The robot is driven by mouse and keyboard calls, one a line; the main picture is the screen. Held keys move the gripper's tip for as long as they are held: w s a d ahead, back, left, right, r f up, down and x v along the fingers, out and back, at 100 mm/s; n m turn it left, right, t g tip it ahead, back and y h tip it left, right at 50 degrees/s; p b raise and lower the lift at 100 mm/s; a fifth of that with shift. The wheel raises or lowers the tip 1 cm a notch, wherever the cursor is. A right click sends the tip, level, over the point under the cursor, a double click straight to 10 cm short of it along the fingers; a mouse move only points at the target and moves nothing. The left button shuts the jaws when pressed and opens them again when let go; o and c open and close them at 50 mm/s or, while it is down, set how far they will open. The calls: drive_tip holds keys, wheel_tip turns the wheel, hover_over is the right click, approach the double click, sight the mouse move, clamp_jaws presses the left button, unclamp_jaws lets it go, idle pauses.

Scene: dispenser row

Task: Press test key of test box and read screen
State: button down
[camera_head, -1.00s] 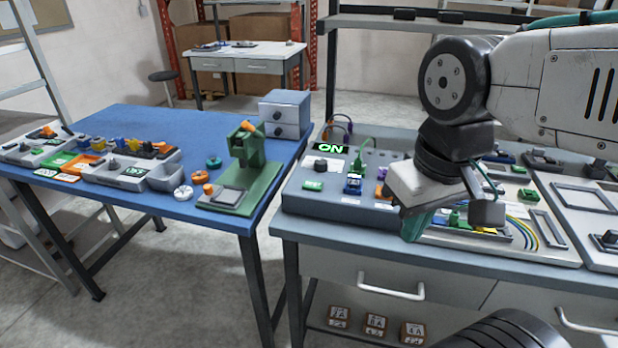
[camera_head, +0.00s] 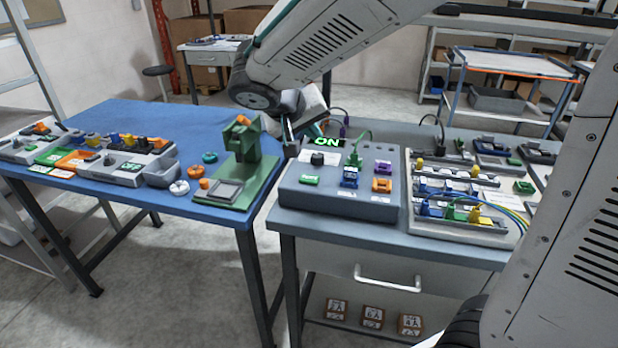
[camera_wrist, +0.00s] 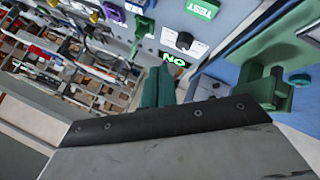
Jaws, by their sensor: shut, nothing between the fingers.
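The test box (camera_head: 335,206) is a grey sloped case on the grey bench, at the middle of the head view. A black knob (camera_head: 318,159) lies between key and screen. My gripper (camera_wrist: 157,86) is shut and empty, behind the box's back left corner near the screen, apart from the key.
A green press-like stand (camera_head: 246,165) is close left on the blue table (camera_head: 130,115). A wiring panel (camera_head: 408,215) lies to the right.

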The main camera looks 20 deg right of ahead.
sight(307, 180)
drive_tip(key=shift+w+a+f, duration=0.15)
drive_tip(key=shift+w+a, duration=0.3)
drive_tip(key=shift+w, duration=0.2)
drive_tip(key=shift+f, duration=0.1)
drive_tip(key=shift+f, duration=4.3)
drive_tip(key=shift+f, duration=0.4)
drive_tip(key=shift+f, duration=0.5)
drive_tip(key=shift+r, duration=0.9)
